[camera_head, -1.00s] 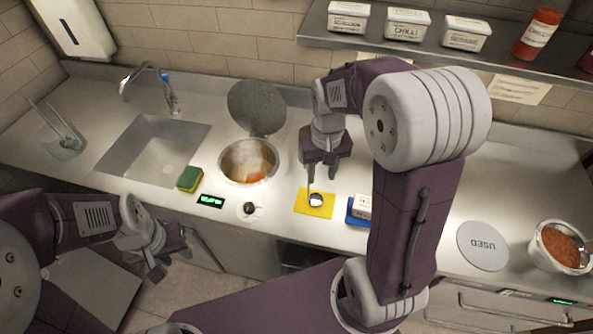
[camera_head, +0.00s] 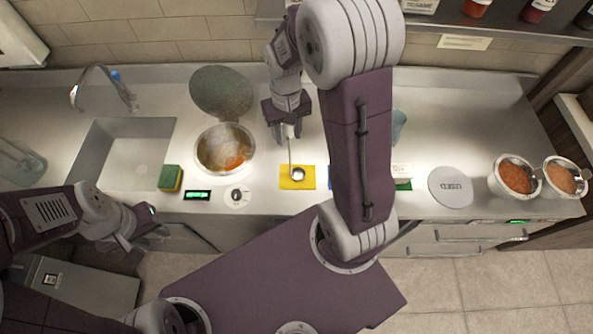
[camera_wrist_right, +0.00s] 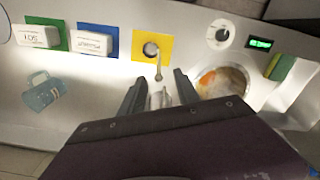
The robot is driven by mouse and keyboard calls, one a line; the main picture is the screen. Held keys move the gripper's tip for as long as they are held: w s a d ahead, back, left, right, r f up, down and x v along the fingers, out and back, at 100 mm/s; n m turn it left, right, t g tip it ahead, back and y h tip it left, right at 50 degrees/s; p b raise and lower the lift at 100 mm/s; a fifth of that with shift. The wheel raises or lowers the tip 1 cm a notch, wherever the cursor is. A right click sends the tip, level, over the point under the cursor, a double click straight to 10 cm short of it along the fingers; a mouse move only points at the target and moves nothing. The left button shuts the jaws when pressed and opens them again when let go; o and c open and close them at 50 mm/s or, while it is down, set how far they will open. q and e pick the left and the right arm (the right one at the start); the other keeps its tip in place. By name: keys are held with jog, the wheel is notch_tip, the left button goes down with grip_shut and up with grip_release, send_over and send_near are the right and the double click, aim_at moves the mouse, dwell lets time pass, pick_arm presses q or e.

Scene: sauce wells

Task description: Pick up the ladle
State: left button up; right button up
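The ladle (camera_head: 298,174) has a small round metal bowl resting on a yellow mat (camera_head: 284,184), with its thin handle rising toward my right gripper. In the right wrist view the ladle's bowl (camera_wrist_right: 150,49) lies on the yellow mat (camera_wrist_right: 138,36), and the handle points between my fingers. My right gripper (camera_head: 287,138) is just above and behind the mat. In the wrist view its fingers (camera_wrist_right: 158,80) are spread with a gap on both sides of the handle. The handle's upper end is partly hidden. My left gripper (camera_head: 145,238) is empty, in front of the counter, fingers apart.
A sauce well (camera_head: 211,156) with its round lid (camera_head: 221,82) raised is left of the ladle. A green sponge (camera_head: 170,178), a display (camera_head: 197,195) and a knob (camera_head: 237,195) are nearby. A sink (camera_head: 118,152) is left; a USED disc (camera_head: 451,187) and food bowls (camera_head: 515,178) are right.

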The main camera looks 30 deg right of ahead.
aim_at(289, 148)
jog(key=shift+s+d+f, duration=0.1)
jog(key=shift+s+f, duration=0.1)
jog(key=shift+f, duration=0.15)
jog(key=f, duration=0.2)
jog(key=f+p, duration=0.1)
jog(key=f, duration=0.2)
jog(key=shift+s+a, duration=0.15)
jog(key=shift+a, duration=0.05)
grip_shut()
